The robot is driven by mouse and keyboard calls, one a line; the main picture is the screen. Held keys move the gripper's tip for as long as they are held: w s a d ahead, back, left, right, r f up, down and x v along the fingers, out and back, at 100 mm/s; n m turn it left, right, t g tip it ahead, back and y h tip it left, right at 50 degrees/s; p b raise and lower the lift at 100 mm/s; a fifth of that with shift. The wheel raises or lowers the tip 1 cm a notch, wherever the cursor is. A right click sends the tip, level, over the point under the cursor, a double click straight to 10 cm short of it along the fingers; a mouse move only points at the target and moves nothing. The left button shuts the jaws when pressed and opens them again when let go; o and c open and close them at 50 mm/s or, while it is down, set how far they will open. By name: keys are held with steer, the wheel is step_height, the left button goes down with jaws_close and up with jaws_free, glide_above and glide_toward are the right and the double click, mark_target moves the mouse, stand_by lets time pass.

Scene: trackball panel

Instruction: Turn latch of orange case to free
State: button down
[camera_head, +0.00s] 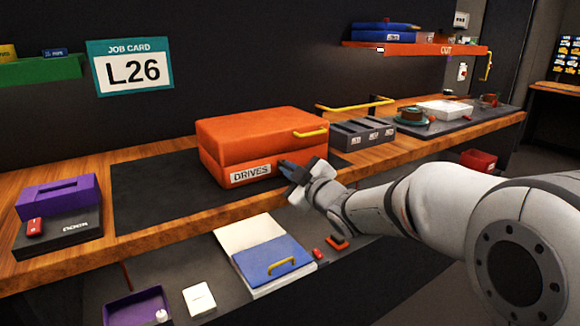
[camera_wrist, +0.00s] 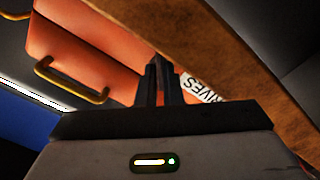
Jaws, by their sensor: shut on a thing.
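The orange case (camera_head: 262,140) stands shut on the dark mat on the wooden bench, with a white DRIVES label (camera_head: 250,174) on its front and a yellow handle (camera_head: 311,132) on its right side. My gripper (camera_head: 287,168) is at the case's front face, just right of the label. In the wrist view my gripper (camera_wrist: 158,68) has its fingers close together against the orange case (camera_wrist: 110,50), beside the label (camera_wrist: 199,88). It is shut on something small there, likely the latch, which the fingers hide. I cannot tell how far the latch is turned.
A purple box (camera_head: 58,195) sits at the bench's left. Bare mat (camera_head: 155,185) lies left of the orange case.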

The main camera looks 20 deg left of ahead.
steer(key=m+p, duration=0.1)
steer(key=m, duration=0.3)
steer(key=shift+m+p, duration=0.3)
steer(key=shift+p, duration=0.1)
steer(key=shift+m+p, duration=0.75)
steer(key=shift+m, duration=1.05)
steer(key=c, duration=1.9)
jaws_free()
steer(key=v, duration=0.7)
steer(key=shift+s+d+p, duration=0.25)
steer(key=shift+d+p, duration=0.05)
steer(key=shift+p, duration=0.1)
